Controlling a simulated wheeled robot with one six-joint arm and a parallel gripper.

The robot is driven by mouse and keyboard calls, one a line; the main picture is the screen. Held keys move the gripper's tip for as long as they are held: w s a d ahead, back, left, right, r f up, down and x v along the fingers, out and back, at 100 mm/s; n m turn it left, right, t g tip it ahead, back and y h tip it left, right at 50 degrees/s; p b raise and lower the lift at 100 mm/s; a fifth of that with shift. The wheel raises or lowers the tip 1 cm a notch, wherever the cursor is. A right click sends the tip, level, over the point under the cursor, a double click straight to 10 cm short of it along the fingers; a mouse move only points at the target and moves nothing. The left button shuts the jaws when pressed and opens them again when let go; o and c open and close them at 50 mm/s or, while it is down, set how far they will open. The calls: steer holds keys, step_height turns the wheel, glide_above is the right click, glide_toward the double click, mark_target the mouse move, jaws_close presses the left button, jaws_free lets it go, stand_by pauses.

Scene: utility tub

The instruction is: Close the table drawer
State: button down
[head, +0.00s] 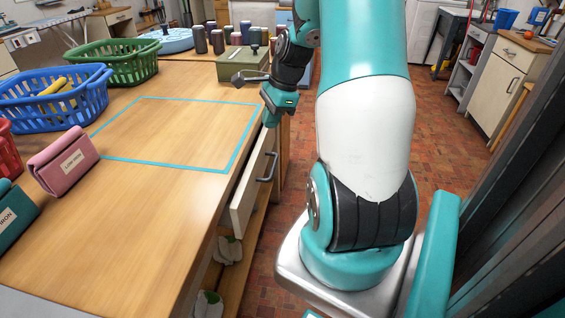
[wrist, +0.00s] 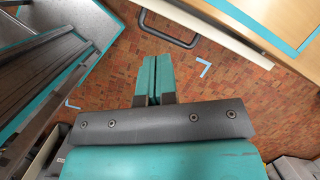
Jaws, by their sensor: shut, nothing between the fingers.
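The table drawer (head: 250,186) is in the side of the wooden table (head: 160,210), with a pale front and a dark bar handle (head: 267,168). Its front stands out from the tabletop edge, so it looks partly open; how far is hard to tell. In the wrist view the drawer front (wrist: 222,36) is a pale strip at the top, with its handle (wrist: 168,30). My gripper (head: 270,121) is shut and empty, pointing down near the table edge, beyond the handle in the head view. In the wrist view its teal fingers (wrist: 154,62) are together, apart from the handle.
A blue basket (head: 52,100), a green basket (head: 107,63) and a pink bundle (head: 63,162) are on the table. A blue outline marks a bare tabletop area. A green box (head: 243,68) stands at the far end. Brick floor (head: 450,160) lies open to the right.

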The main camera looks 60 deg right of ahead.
steer(key=s+d+f+m, duration=0.5)
steer(key=s+d+m, duration=0.1)
steer(key=d, duration=0.2)
steer(key=w+a+f, duration=0.1)
steer(key=w+f, duration=0.2)
steer(key=f, duration=0.2)
steer(key=w+a+f+b, duration=0.1)
steer(key=w+f, duration=0.2)
steer(key=f, duration=0.2)
steer(key=shift+f+m+h, duration=0.3)
steer(key=shift+m, duration=0.1)
steer(key=shift+w, duration=0.1)
